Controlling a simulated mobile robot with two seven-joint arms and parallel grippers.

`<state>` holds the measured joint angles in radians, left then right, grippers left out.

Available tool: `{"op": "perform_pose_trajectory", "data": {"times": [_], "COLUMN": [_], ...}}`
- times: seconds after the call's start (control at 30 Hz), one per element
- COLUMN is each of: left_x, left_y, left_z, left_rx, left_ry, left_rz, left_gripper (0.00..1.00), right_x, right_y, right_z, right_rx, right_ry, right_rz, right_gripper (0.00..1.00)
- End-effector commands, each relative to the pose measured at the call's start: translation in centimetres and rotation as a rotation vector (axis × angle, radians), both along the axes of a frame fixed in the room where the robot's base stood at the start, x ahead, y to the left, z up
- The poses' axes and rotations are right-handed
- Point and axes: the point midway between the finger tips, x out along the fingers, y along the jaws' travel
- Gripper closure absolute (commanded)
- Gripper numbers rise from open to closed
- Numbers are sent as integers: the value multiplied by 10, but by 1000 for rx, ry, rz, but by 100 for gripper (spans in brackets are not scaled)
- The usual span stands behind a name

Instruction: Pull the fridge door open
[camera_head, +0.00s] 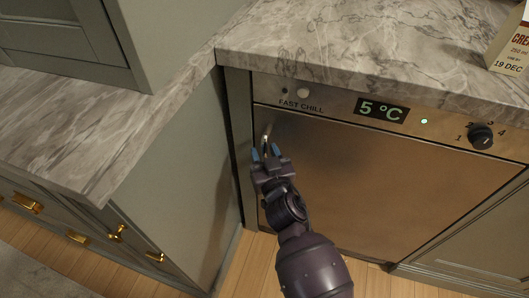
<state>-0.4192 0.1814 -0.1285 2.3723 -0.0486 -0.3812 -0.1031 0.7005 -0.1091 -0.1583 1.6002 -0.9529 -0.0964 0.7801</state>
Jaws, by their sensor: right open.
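The fridge door (390,180) is a brushed metal panel under the marble counter, and it looks shut. A control strip (330,101) above it reads "FAST CHILL" and "5 °C". A slim metal handle (266,134) runs up the door's left edge; its lower part is hidden behind my right gripper. My right gripper (266,153) is open, with its blue-tipped fingers pointing at the handle. The fingertips are at or very near the handle; I cannot tell if they touch it. My left gripper is not in view.
A marble counter (350,45) overhangs the fridge. A grey-green cabinet (185,185) with gold handles stands close on the left. A carton (512,45) sits on the counter at the far right. Wooden floor (255,270) shows below.

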Motion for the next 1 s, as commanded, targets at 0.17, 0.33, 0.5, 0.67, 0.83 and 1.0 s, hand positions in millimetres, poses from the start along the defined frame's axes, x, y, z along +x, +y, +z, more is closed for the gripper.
{"op": "perform_pose_trajectory", "data": {"times": [0.17, 0.33, 0.5, 0.67, 0.83, 1.0], "left_x": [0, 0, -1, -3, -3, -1], "left_y": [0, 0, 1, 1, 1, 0], "left_z": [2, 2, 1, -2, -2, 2], "left_rx": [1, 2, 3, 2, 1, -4], "left_ry": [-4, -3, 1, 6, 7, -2], "left_rz": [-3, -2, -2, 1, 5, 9], "left_gripper": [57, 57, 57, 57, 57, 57], "right_x": [2, 2, 2, 2, 2, 0], "right_y": [0, 0, 0, 0, 0, -3], "right_z": [0, 0, 0, 0, 0, 2], "right_rx": [0, 0, 0, 0, 0, -2], "right_ry": [0, 0, 0, 0, 0, -3], "right_rz": [0, 0, 0, 0, 0, 5], "right_gripper": [59, 59, 85, 100, 100, 100]}}
